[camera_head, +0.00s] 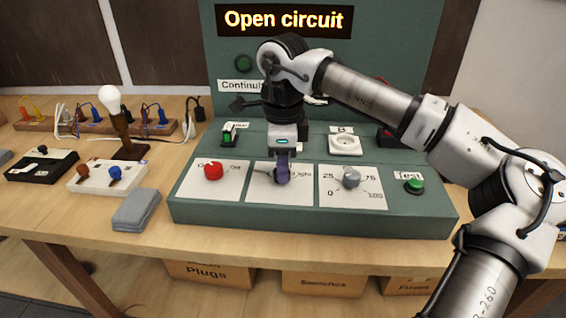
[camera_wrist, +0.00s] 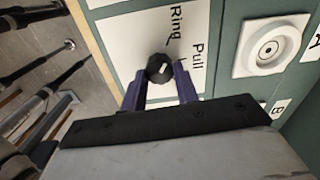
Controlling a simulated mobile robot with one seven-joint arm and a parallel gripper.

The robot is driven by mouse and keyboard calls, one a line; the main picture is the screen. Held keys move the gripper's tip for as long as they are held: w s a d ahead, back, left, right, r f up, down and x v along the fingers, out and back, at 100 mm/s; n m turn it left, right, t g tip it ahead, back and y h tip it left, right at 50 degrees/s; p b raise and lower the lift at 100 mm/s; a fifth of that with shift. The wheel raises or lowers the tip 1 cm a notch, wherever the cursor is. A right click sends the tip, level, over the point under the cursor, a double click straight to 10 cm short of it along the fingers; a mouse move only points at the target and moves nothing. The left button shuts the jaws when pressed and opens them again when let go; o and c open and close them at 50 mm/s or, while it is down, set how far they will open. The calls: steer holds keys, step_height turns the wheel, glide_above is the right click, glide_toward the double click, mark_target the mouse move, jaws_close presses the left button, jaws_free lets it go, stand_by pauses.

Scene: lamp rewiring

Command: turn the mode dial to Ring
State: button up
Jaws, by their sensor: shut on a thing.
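The mode dial is a small black knob with a short white mark, seen in the wrist view (camera_wrist: 159,68). It sits on a white card (camera_wrist: 122,38) that also shows in the head view (camera_head: 262,196). The word Ring is printed beyond the knob, with Pull to its right; which label the mark points at is not clear. My gripper (camera_head: 283,180) points down over the middle card, and its purple fingers (camera_wrist: 160,78) are closed on opposite sides of the knob. In the head view the gripper hides most of the dial.
On the green console, a red knob (camera_head: 213,171) is left, a grey knob (camera_head: 351,178) and a green Test button (camera_head: 414,187) right, and a round white socket (camera_head: 345,144) behind. The display (camera_head: 284,20) reads Open circuit. A bulb lamp (camera_head: 112,105) stands on the table left.

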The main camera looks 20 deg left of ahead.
steer(key=shift+n, duration=0.6)
steer(key=o, duration=1)
step_height(320, 180, up, 14)
steer(key=shift+f, duration=0.1)
stand_by(0.4)
